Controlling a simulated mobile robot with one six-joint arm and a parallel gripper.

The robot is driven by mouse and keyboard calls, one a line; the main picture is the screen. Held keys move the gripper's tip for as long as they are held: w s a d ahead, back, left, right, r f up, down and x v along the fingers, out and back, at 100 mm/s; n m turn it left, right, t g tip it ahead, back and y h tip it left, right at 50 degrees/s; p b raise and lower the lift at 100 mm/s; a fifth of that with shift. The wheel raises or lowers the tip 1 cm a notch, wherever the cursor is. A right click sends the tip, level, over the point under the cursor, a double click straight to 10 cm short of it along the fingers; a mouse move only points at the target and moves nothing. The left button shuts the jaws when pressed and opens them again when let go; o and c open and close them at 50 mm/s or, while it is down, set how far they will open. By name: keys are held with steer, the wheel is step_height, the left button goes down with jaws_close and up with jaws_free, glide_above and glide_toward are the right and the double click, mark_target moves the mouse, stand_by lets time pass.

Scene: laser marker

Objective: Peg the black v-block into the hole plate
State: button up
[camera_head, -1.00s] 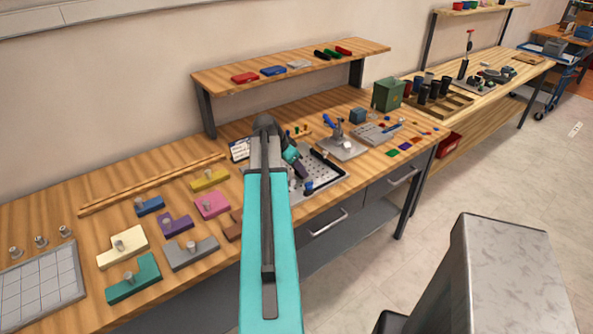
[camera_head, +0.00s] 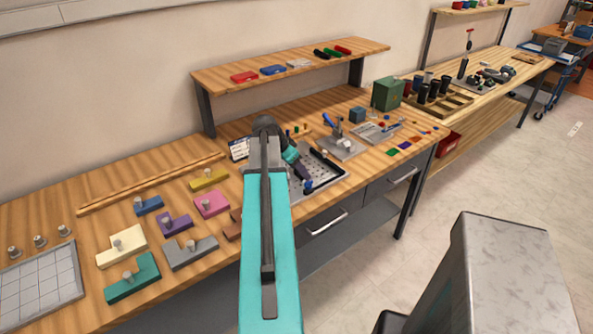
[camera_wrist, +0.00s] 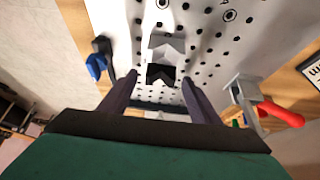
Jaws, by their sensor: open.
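The hole plate (camera_wrist: 210,25) is pale with rows of dark holes; it also shows in the head view (camera_head: 325,176), partly behind my arm. In the wrist view a black notched piece, which looks like the black v-block (camera_wrist: 160,73), lies between and slightly beyond my fingertips. A light grey notched piece (camera_wrist: 165,45) adjoins it on the far side; I cannot tell whether they are separate parts. My gripper (camera_wrist: 160,80) is open, with a finger to each side of the black piece and gaps visible. Whether the block is seated in holes is unclear.
A blue-handled clamp (camera_wrist: 97,62) stands left of the plate and a red-handled one (camera_wrist: 275,112) right, both close to my fingers. In the head view, several coloured pegged blocks (camera_head: 190,250) lie left of my arm. A shelf (camera_head: 290,65) stands behind.

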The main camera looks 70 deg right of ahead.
steer(key=shift+r, duration=0.1)
steer(key=b+v, duration=0.2)
steer(key=v, duration=1.1)
steer(key=shift+a+r+b, duration=0.2)
steer(key=shift+r+b, duration=0.05)
steer(key=shift+b, duration=0.15)
stand_by(0.6)
